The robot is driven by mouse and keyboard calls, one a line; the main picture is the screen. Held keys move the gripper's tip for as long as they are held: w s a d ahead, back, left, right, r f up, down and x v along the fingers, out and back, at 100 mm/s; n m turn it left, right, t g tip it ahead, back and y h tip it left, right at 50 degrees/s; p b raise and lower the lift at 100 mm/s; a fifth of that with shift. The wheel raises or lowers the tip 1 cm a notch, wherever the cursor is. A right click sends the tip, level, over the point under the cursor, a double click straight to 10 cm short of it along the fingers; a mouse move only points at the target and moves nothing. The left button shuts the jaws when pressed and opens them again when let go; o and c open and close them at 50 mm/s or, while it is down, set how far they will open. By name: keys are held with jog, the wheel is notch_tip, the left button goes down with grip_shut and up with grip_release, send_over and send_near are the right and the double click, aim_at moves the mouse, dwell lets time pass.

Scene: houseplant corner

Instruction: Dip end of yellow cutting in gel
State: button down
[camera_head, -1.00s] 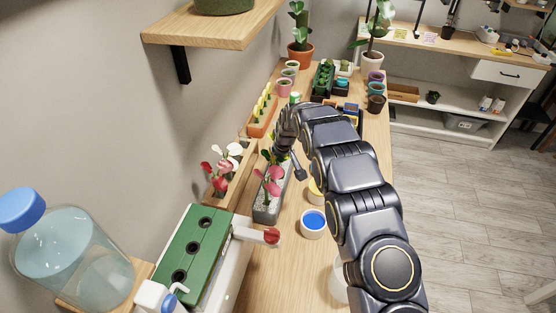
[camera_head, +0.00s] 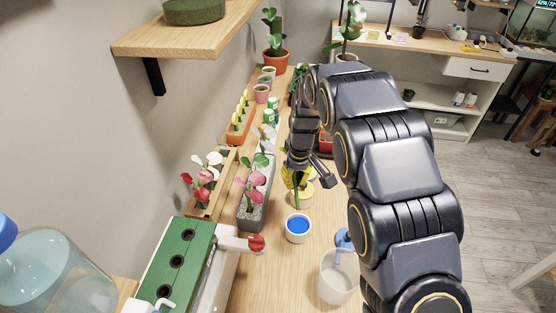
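My gripper (camera_head: 299,166) points down over the bench. It seems shut on a yellow cutting (camera_head: 289,179), whose yellow leaves show just below the fingers; the fingers are partly hidden. Its green stem hangs down in front of a pot with yellow contents (camera_head: 308,196). I cannot tell whether the stem is inside that pot or apart from it. A white pot with blue contents (camera_head: 298,226) stands nearer to the camera, just below the stem's end in the picture. Which pot holds the gel is not clear.
A grey planter (camera_head: 253,212) with pink and green cuttings stands left of the pots. An orange planter (camera_head: 237,138) with several yellow-topped plants is farther back.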

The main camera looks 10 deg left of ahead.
aim_at(297, 197)
jog(key=shift+s+d+f, duration=0.2)
jog(key=shift+s+d, duration=0.1)
jog(key=shift+s, duration=0.15)
jog(key=shift+f, duration=2.85)
jog(key=shift+f, duration=0.7)
jog(key=shift+r, duration=3.55)
